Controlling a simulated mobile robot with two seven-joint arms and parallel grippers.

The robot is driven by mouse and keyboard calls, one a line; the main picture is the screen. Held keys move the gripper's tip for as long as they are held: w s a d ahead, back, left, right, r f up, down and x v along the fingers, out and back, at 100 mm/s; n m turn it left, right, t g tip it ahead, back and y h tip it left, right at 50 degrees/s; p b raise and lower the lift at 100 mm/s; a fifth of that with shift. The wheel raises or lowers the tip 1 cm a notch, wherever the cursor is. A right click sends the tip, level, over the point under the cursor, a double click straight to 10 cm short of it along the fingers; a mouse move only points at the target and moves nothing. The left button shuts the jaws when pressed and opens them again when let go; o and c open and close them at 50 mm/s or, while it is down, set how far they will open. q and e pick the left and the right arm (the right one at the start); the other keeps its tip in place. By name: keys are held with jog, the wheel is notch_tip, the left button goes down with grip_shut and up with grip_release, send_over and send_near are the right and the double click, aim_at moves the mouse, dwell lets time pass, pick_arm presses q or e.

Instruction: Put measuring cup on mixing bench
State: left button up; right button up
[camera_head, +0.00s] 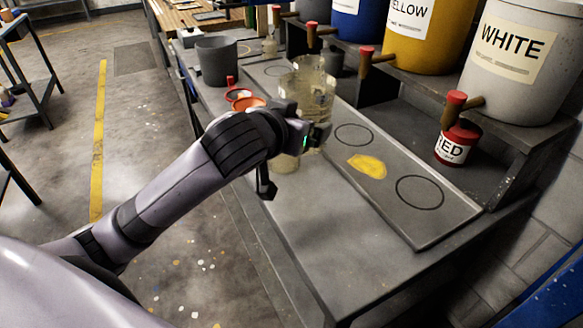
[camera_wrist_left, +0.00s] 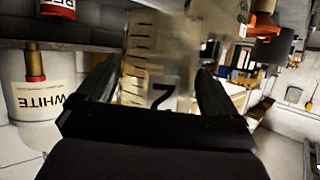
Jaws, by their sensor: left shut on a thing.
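The measuring cup (camera_head: 308,88) is clear with a yellowish tint. In the left wrist view the cup (camera_wrist_left: 150,50) shows dark graduation lines and a large numeral, between the fingers. My left gripper (camera_head: 316,133) is shut on it, and the wrist hides part of it. The cup is over the grey mixing bench (camera_head: 300,220); I cannot tell whether its base touches the top. In the left wrist view the gripper (camera_wrist_left: 155,92) has one finger on each side of the cup. My right gripper is not in view.
A tray (camera_head: 415,225) with circle outlines and a yellow paint spot lies on the bench. A grey bucket (camera_head: 216,62) and orange-red lids (camera_head: 248,102) stand farther back. A shelf holds white (camera_head: 512,60) and yellow (camera_head: 425,35) tubs. A red can (camera_head: 456,145) sits below. The near bench top is clear.

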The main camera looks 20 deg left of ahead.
pick_arm(q)
notch_tip(320, 180, down, 13)
jog(key=shift+r, duration=0.2)
dwell(0.3)
jog(key=shift+f, duration=0.2)
jog(key=o, duration=0.7)
jog(key=shift+r, duration=0.3)
jog(key=shift+s, duration=0.25)
jog(key=v, duration=1.1)
jog(key=shift+s, duration=0.3)
